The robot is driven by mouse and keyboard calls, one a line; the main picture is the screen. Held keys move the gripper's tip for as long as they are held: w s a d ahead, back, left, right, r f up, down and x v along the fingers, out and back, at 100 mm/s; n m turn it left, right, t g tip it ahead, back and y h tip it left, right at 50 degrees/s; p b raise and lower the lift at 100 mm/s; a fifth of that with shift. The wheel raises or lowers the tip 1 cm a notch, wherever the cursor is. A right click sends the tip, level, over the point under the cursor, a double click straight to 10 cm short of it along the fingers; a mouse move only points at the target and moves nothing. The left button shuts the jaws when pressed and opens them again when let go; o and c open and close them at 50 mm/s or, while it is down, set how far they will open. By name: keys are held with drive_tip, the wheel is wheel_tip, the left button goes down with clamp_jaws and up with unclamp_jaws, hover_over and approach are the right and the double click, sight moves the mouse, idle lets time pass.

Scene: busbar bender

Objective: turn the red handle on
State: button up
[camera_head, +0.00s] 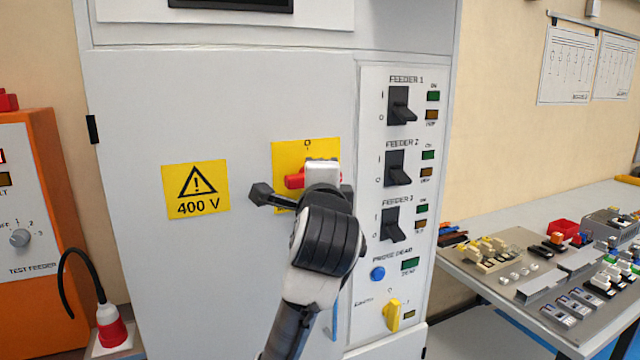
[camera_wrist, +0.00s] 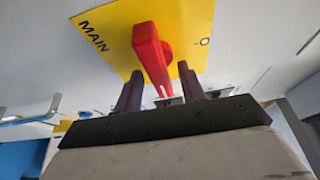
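The red handle (camera_wrist: 151,55) sits on a yellow plate (camera_wrist: 108,35) marked MAIN and O in the wrist view. In the head view the red handle (camera_head: 295,181) shows only in part on its yellow plate (camera_head: 290,152), mostly hidden behind my arm. My gripper (camera_wrist: 160,90) is open in the wrist view, with one dark finger on each side of the handle's lower end. I see space between the handle and both fingers. In the head view my gripper (camera_head: 300,195) is in front of the plate.
The grey cabinet (camera_head: 130,110) bears a 400 V sign (camera_head: 196,190) and a feeder switch panel (camera_head: 370,130) on the right. An orange test feeder (camera_head: 60,200) stands at left. A workbench (camera_head: 500,295) with small parts is at right.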

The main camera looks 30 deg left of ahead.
drive_tip(key=b+v, duration=0.3)
drive_tip(key=v, duration=1.1)
drive_tip(key=shift+a, duration=0.1)
